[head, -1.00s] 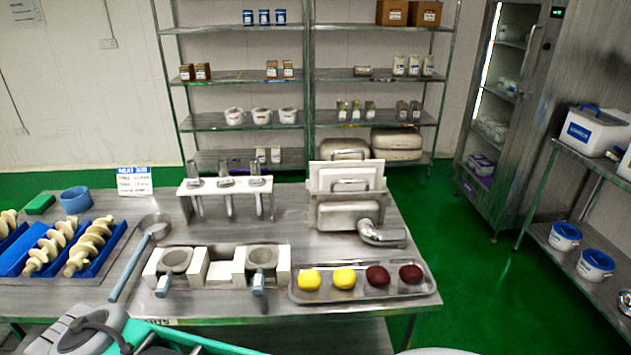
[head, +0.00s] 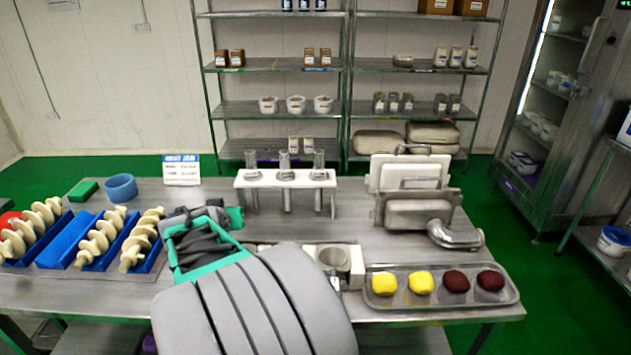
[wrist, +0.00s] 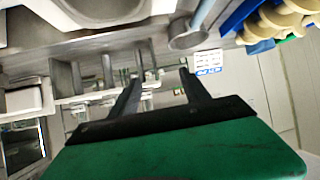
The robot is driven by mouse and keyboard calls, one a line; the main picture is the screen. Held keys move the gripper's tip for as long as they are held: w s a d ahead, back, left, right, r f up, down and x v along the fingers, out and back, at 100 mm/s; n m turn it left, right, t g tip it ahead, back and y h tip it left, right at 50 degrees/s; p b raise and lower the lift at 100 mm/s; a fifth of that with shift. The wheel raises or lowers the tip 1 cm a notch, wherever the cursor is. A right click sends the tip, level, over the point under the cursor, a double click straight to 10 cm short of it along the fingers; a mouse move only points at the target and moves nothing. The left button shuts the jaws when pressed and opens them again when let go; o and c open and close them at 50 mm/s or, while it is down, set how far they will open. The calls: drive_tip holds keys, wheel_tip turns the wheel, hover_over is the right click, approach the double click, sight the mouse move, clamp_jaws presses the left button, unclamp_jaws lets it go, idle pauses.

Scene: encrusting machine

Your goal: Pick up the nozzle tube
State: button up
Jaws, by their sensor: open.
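Three metal nozzle tubes (head: 286,190) hang upright in a white rack (head: 326,178) at the back middle of the table. A bent metal pipe (head: 456,236) lies farther right. My gripper is over the table, left of and nearer than the rack; its green body (head: 234,217) shows in the head view, but its fingertips are not clear there. In the wrist view, which looks upside down, my gripper (wrist: 160,74) has its two dark fingers apart with nothing held. The rack and tubes appear small beyond the fingers, not touching them.
Blue trays (head: 66,240) with cream-coloured screws lie on the left, near a blue ring (head: 121,187). A metal tray (head: 440,299) with yellow and dark red balls is front right. A white block with a cup (head: 335,262) is partly behind my arm. White plates (head: 437,170) stand right of the rack.

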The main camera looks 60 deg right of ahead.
drive_tip(key=s+d+r+m+g+h, duration=0.1)
drive_tip(key=s+d+m+h, duration=0.3)
drive_tip(key=d, duration=0.7)
drive_tip(key=g+h, duration=0.2)
drive_tip(key=h, duration=0.2)
approach(318, 157)
drive_tip(key=shift+m, duration=0.4)
drive_tip(key=x, duration=0.4)
drive_tip(key=shift+f+b, duration=0.1)
drive_tip(key=shift+b, duration=0.25)
drive_tip(key=p+x, duration=0.2)
drive_tip(key=x, duration=0.5)
drive_tip(key=shift+d, duration=0.25)
drive_tip(key=shift+a, duration=0.1)
clamp_jaws()
